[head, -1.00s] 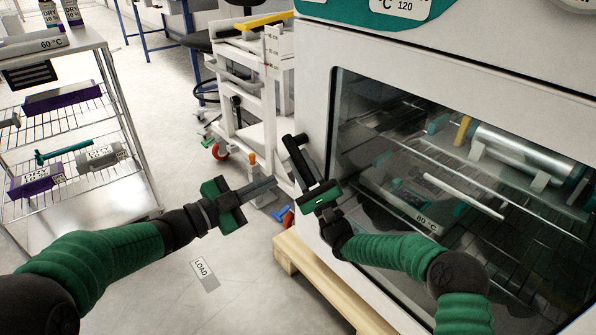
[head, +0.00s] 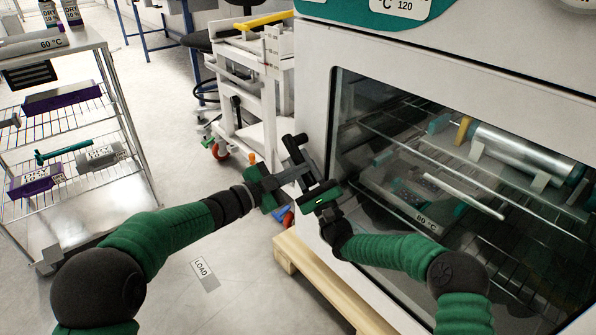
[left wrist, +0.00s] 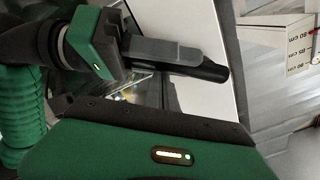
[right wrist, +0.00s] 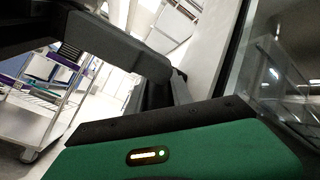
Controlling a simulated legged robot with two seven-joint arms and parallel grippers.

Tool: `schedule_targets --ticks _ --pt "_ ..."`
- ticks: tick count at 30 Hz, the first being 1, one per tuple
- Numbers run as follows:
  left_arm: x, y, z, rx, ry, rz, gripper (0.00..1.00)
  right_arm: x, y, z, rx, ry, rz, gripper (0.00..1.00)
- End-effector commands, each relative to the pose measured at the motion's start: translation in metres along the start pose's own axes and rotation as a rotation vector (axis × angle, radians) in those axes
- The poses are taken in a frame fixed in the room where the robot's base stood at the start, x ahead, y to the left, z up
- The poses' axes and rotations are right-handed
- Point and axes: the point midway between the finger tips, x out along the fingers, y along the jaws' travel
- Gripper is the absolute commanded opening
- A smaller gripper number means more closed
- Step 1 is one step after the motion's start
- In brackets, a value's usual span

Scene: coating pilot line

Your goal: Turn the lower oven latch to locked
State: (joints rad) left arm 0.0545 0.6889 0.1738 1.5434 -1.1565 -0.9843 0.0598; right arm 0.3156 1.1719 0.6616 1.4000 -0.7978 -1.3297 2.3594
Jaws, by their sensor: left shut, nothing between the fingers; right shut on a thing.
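The lower oven latch, a black handle (head: 300,139), sits at the left edge of the oven front. My right gripper (head: 297,153) is shut on it from below; the fingers hide part of the handle. In the left wrist view the handle's dark end (left wrist: 214,73) sticks out past the right gripper's fingers (left wrist: 190,54). My left gripper (head: 308,168) is shut and empty. Its fingers reach across close to the right gripper's fingers; I cannot tell whether they touch. Lock markings are not readable.
The oven (head: 400,55) with its dark glass window fills the right side, standing on a wooden pallet (head: 330,292). A white cart (head: 262,140) stands behind the grippers. A wire-shelf rack (head: 130,150) is at the left.

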Motion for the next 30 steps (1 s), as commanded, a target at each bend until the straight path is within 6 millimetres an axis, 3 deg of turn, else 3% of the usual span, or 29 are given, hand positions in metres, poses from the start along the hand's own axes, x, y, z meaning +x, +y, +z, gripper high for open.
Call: schedule_targets --ticks 17,18,22,30 --pt "0.0 0.002 0.019 0.056 -0.013 0.001 0.0 -0.001 0.002 0.0 0.0 -0.003 0.004 0.0" --pt "0.0 0.002 0.02 0.055 -0.014 0.001 0.0 -0.001 0.002 0.0 0.0 -0.003 0.003 0.3" --pt "0.0 0.002 0.02 0.055 -0.014 0.001 0.0 -0.001 0.001 0.0 0.0 -0.002 0.001 0.47" --pt "0.001 0.001 0.015 0.058 -0.006 0.0 0.0 -0.002 -0.001 -0.001 -0.002 0.001 -0.001 0.48"
